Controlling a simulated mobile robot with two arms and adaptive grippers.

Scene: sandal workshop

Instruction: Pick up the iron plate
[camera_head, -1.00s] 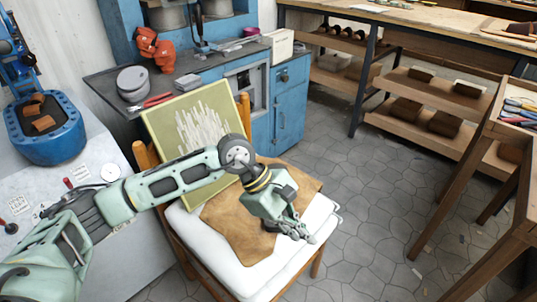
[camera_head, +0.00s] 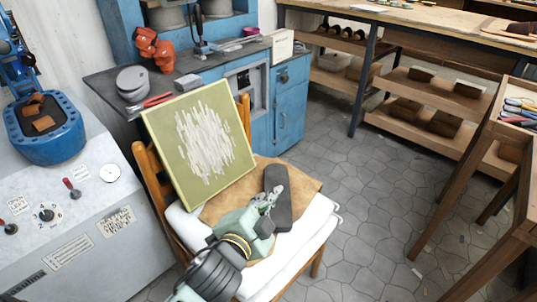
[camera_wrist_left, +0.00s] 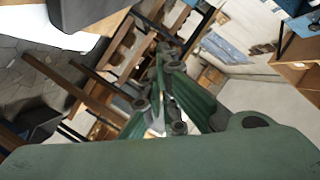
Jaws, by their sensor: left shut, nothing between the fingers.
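A dark grey, flat, elongated slab with rounded ends (camera_head: 281,213), which looks like the iron plate, shows over the brown leather (camera_head: 300,178) on the white chair seat (camera_head: 318,228). A dark rounded piece (camera_wrist_left: 85,12) at the top left of the left wrist view looks like the same slab. My left gripper (camera_head: 272,194) is shut and empty. Its fingertips overlap the slab's left side in the head view; I cannot tell whether they touch it. The closed fingers also show in the left wrist view (camera_wrist_left: 163,85). My right gripper is not in view.
A green framed panel with white strokes (camera_head: 205,140) leans on the chair back (camera_head: 150,170). A grey machine (camera_head: 90,225) stands left, a blue workbench (camera_head: 290,100) behind. Wooden tables (camera_head: 500,130) stand right.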

